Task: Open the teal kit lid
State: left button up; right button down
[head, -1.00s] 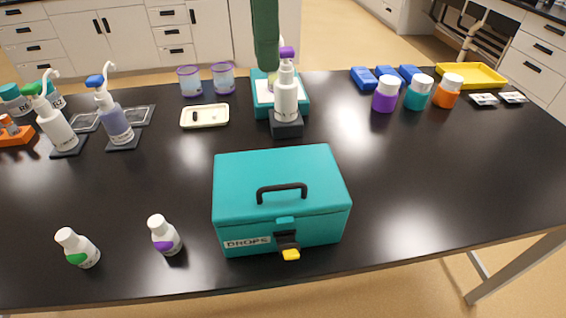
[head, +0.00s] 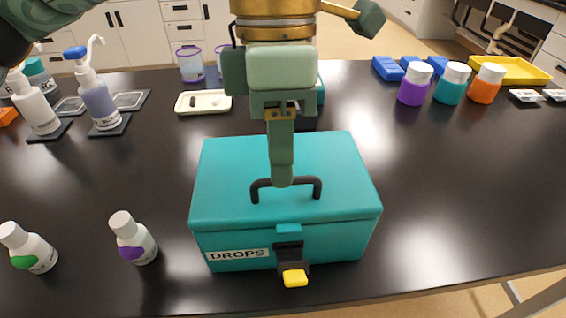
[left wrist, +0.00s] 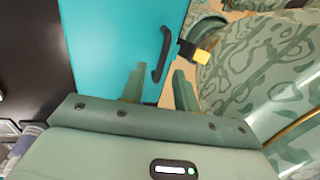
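The teal kit (head: 235,180) stands on the black table with its lid shut. Its front carries a DROPS label (head: 237,254) and a black latch with a yellow tab (head: 294,278). A black handle (head: 312,188) is on the lid. My left gripper (head: 281,182) points down over the lid at the handle. In the left wrist view its two fingers (left wrist: 159,78) are apart, and one end of the handle (left wrist: 164,52) shows between and beyond them. The yellow tab (left wrist: 202,57) lies to the right there. I cannot tell whether a finger touches the handle. My right gripper is not in view.
A white bottle with a purple label (head: 133,238) and one with a green label (head: 27,248) stand left of the kit. Pump bottles (head: 96,95), a cream tray (head: 203,102), lidded jars (head: 451,83) and a yellow tray (head: 505,72) are farther back. The table right of the kit is clear.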

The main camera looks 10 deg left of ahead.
pick_arm(q)
jog(key=shift+s+f, duration=0.15)
jog(key=shift+f, duration=0.5)
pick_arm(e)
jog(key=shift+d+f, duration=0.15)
